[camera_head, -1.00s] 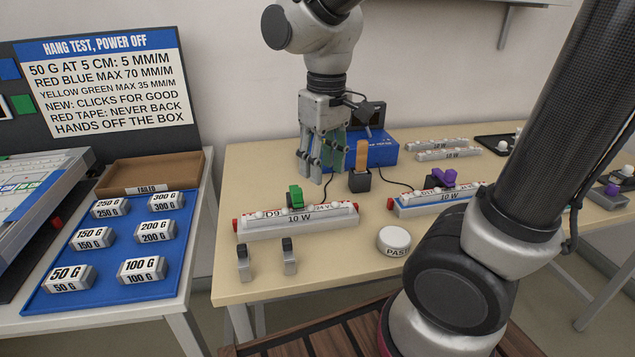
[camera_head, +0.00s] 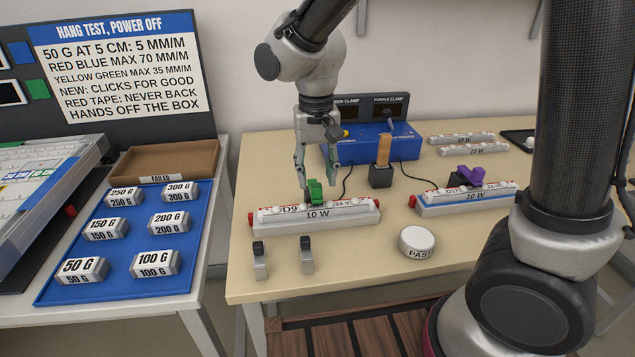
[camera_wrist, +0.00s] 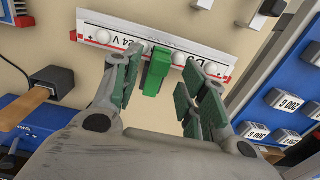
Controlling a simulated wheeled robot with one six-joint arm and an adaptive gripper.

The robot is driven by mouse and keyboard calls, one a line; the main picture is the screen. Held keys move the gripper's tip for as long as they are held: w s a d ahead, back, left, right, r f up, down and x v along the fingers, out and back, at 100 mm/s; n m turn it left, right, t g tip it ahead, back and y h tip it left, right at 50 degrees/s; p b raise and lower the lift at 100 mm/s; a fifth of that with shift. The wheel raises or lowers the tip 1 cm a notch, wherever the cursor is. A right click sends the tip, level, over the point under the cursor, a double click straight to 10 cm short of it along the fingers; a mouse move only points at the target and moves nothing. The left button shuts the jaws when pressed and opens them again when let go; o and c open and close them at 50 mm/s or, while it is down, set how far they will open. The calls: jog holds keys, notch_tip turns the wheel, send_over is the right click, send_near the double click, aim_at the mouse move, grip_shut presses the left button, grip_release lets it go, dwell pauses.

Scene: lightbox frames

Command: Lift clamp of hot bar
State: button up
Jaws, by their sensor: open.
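The green clamp (camera_head: 314,192) sits on the white bar marked D9 and 10 W (camera_head: 345,219), between white round LEDs. A second bar (camera_head: 450,204) with a purple clamp (camera_head: 470,176) lies to the right. My gripper (camera_head: 318,183) points down over the green clamp with its fingers spread. In the wrist view the green clamp (camera_wrist: 156,71) stands between the green-padded fingers of my gripper (camera_wrist: 153,88), apart from both. A blue box (camera_head: 372,145) behind has two dark displays labelled for the clamps; their readings are not legible.
A white PASS puck (camera_head: 417,242) is at the front. A black holder with a wooden piece (camera_head: 381,174) stands behind. A blue tray (camera_head: 118,270) holds several weights at left, beside the FAILED box (camera_head: 160,160).

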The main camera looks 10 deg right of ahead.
aim_at(316, 185)
jog(key=shift+f, duration=1.6)
grip_shut()
